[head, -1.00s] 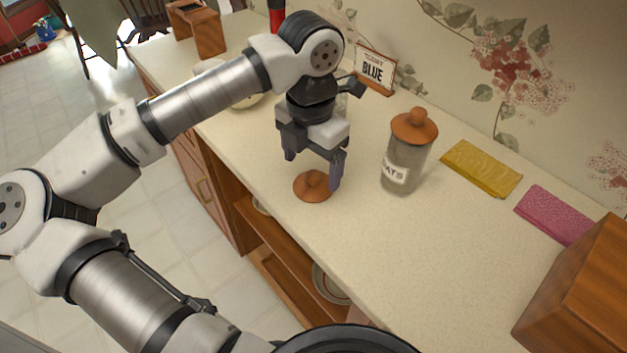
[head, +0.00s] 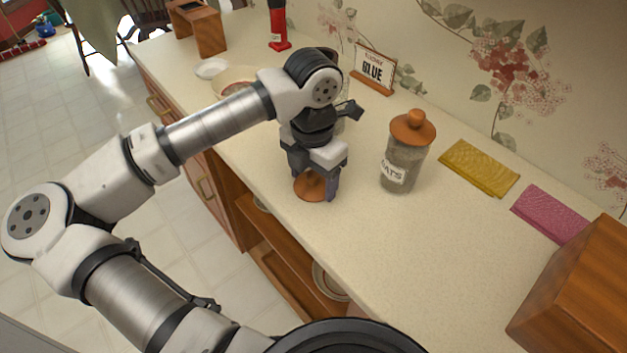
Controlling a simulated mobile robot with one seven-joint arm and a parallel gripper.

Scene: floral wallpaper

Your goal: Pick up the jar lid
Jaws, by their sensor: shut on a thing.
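The jar lid (head: 309,187) is a round orange-brown disc with a knob, lying on the cream counter near its front edge. My gripper (head: 315,185) points down over it, with its fingers around the lid's knob, and is shut on it. The fingers and the palm hide much of the knob. The lid appears to be still at the counter surface. A glass jar marked OATS (head: 404,165), with a similar orange-brown lid (head: 412,127) on top, stands upright to the right of my gripper, apart from it.
A yellow cloth (head: 479,167) and a pink cloth (head: 550,213) lie to the right along the wall. A wooden box (head: 580,295) stands at the lower right. The counter in front of the jar is clear.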

